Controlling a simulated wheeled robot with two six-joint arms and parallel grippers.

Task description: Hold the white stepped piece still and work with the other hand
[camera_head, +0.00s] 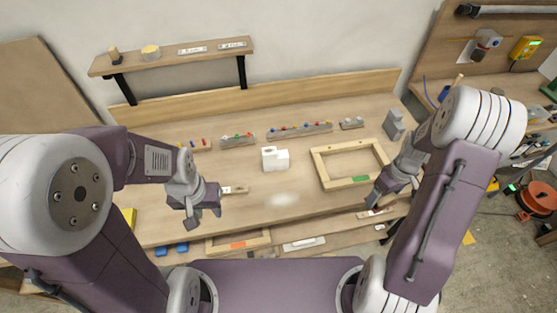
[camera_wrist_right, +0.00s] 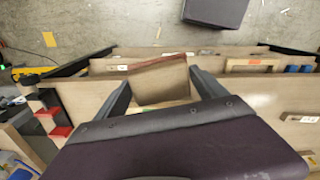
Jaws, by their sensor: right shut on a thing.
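The white stepped piece (camera_head: 276,159) stands on the middle of the workbench with no gripper touching it. My left gripper (camera_head: 203,214) is to the left of it and nearer the front, with its fingers apart and empty. My right gripper (camera_head: 377,195) is far to the right of the white piece, at the front right corner of a wooden frame (camera_head: 322,168) with a green label. In the right wrist view, its fingers (camera_wrist_right: 163,88) are on either side of a wooden part that looks like this frame. The exact contact is partly hidden.
Racks with small coloured parts (camera_head: 300,130) line the back of the bench (camera_head: 290,222). Grey blocks (camera_head: 393,124) stand at the back right. A small labelled wooden strip (camera_head: 236,190) lies beside my left gripper. Bench around the white piece is clear.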

